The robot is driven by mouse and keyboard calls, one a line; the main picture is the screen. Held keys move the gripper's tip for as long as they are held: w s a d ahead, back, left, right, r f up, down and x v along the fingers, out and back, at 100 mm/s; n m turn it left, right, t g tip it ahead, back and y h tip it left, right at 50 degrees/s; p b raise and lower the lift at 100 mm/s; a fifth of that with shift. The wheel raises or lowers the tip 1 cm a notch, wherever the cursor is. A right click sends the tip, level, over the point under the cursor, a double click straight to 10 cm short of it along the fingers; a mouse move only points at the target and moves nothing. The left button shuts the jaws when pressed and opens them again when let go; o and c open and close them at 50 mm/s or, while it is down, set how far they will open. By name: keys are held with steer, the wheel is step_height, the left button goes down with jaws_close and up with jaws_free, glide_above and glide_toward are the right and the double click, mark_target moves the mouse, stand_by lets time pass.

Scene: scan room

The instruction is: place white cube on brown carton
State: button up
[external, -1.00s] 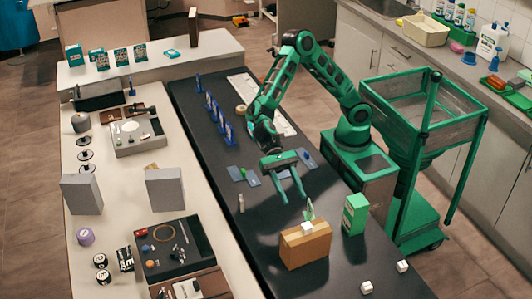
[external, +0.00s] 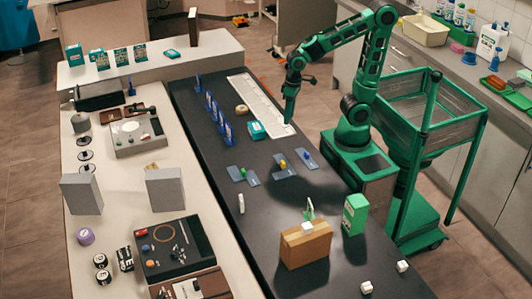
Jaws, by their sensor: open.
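The brown carton (external: 305,250) stands upright on the dark table. A white cube (external: 307,227) rests on its top face, beside a small green and white upright item (external: 309,208). Two more white cubes lie on the table at the lower right, one nearer the front (external: 366,287) and one farther right (external: 402,266). My gripper (external: 289,115) is open and empty, pointing down above the far part of the table, well apart from the carton and the cubes. Its fingers overlap in this view.
A green box (external: 354,214) stands right of the carton. Blue trays (external: 284,172) with small coloured items, a teal box (external: 257,131), a tape roll (external: 242,110) and blue upright holders (external: 220,120) occupy the table farther back.

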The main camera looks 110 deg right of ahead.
steer(key=s+d+n, duration=0.1)
steer(key=s+d, duration=0.1)
steer(key=s, duration=0.5)
steer(key=s+d+g, duration=0.1)
steer(key=s+d, duration=0.2)
steer(key=s, duration=0.4)
steer(key=shift+s+n, duration=0.4)
steer(key=shift+d, duration=0.1)
